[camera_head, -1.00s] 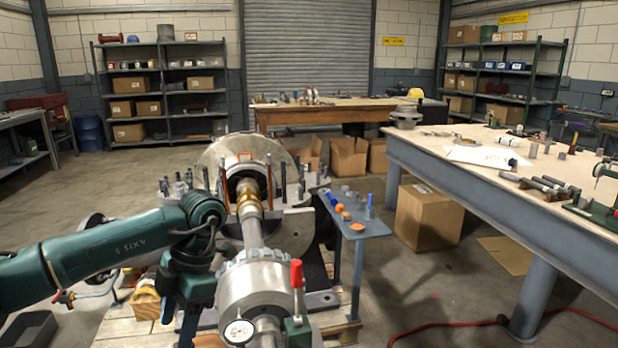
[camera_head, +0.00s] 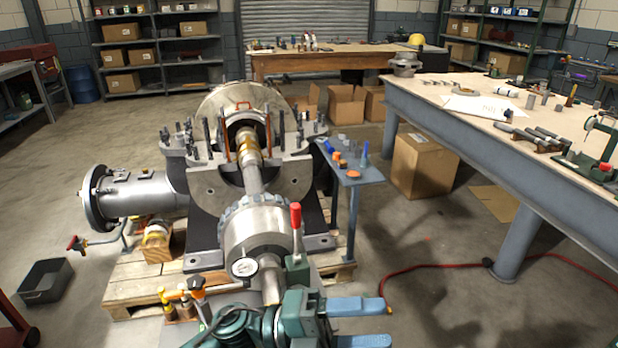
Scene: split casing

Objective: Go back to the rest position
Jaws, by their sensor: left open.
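My left gripper (camera_head: 387,322) is at the bottom centre of the head view. Its two blue fingers point right and stand apart, with nothing between them. Its teal wrist sits in front of the lower end of the machine's shaft, and I cannot tell whether they touch. The split casing (camera_head: 292,178) stands open on a wooden pallet behind it, with a shaft (camera_head: 253,180) lying through it. A chuck-like hub (camera_head: 257,225) with a dial gauge and a red-handled lever (camera_head: 296,215) is just above my gripper. My right gripper is not in view.
A small side table (camera_head: 352,177) with small parts stands right of the casing. A long workbench (camera_head: 450,100) with tools runs along the right. A red hose (camera_head: 440,262) lies on the floor. A dark bin (camera_head: 45,282) is at the left. Open floor lies right of my gripper.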

